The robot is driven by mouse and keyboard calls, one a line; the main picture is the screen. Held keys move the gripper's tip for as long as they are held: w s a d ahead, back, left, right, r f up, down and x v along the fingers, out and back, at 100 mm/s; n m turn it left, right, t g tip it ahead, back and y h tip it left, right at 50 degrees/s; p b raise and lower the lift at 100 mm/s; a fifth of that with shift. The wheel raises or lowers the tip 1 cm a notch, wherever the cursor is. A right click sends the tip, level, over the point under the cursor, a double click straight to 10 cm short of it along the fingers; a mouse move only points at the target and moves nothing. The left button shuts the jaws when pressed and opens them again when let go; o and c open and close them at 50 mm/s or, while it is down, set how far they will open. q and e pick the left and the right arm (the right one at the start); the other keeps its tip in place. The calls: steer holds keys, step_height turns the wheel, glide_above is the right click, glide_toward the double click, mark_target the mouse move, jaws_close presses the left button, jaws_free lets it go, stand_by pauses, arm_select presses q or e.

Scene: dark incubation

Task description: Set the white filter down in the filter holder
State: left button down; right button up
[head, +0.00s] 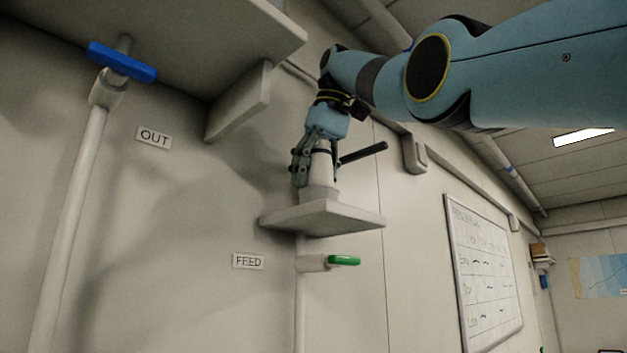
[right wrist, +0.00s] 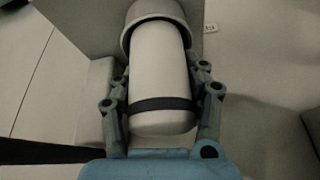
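The white filter (right wrist: 160,75) is a pale cylinder with a dark band. In the head view it (head: 321,165) stands upright above a small wall shelf. My right gripper (right wrist: 163,92) has one finger on each side of it and appears closed on it; in the head view the gripper (head: 316,170) comes down from above. The filter's far end sits within the rim of a round, cup-like filter holder (right wrist: 151,10), whose pale body (head: 318,194) rests on the shelf. Whether the filter is fully seated is hidden. My left gripper is not in view.
The wall shelf (head: 335,219) has a green-handled valve (head: 343,261) under it, by a FEED label (head: 248,261). A dark rod (head: 364,153) sticks out beside the gripper. A larger shelf (head: 200,35) with a blue handle (head: 121,62) overhangs at upper left. A whiteboard (head: 485,272) hangs right.

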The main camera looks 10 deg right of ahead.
steer(key=o, duration=0.4)
steer(key=shift+w, duration=0.1)
steer(key=shift+a, duration=0.1)
steer(key=shift+r, duration=0.1)
arm_select(q)
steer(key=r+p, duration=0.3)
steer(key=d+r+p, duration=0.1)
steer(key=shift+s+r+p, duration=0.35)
steer(key=shift+p, duration=0.05)
arm_select(e)
steer(key=v, duration=1.2)
